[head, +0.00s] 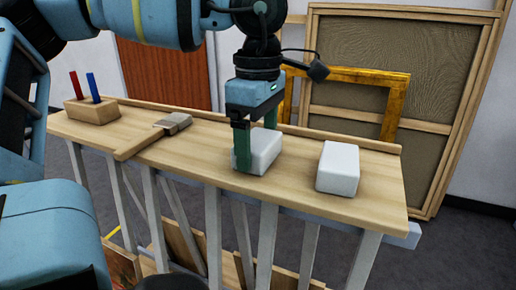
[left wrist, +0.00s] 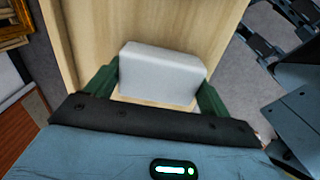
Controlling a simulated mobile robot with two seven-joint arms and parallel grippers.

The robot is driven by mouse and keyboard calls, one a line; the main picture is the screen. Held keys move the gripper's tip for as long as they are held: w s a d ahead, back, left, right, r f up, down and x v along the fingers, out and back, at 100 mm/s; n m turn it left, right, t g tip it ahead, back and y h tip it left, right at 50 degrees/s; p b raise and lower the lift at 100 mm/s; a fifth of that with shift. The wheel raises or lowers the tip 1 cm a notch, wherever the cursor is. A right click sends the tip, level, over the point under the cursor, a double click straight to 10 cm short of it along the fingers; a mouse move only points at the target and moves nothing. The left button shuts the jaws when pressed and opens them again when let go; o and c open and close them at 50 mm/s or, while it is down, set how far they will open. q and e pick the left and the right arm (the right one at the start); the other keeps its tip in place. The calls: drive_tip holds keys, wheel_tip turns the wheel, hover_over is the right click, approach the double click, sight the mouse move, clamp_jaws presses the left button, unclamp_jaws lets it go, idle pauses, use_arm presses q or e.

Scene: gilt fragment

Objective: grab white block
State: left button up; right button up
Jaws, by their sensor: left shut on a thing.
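Two white blocks rest on the wooden bench. My left gripper (head: 257,148) points down and is shut on the left white block (head: 264,152), with its green fingers on the block's sides. In the left wrist view, this white block (left wrist: 160,72) sits between the two fingers of the left gripper (left wrist: 158,88). The block appears to be on or very near the bench top. The other white block (head: 338,167) stands apart to the right, near the bench's right end. My right gripper is not in view.
On the wooden bench (head: 215,150) lies a wide brush (head: 153,134) to the left. A wooden holder (head: 92,110) with a red and a blue stick stands at the far left. A gilt frame (head: 398,100) and a large canvas back (head: 400,65) lean behind the bench.

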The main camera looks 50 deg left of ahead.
sight(255, 140)
use_arm(q)
drive_tip(key=shift+r, duration=0.1)
drive_tip(key=shift+r, duration=0.45)
drive_tip(key=r, duration=0.2)
drive_tip(key=shift+s+r, duration=0.3)
drive_tip(key=shift+r, duration=0.05)
drive_tip(key=s+d+r, duration=0.1)
drive_tip(key=s+d, duration=0.1)
drive_tip(key=s, duration=1.3)
drive_tip(key=shift+s+p, duration=0.15)
drive_tip(key=shift+p, duration=0.2)
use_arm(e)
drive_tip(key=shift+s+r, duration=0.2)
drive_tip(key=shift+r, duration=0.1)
use_arm(q)
drive_tip(key=shift+d+r, duration=0.1)
drive_tip(key=shift+r, duration=0.1)
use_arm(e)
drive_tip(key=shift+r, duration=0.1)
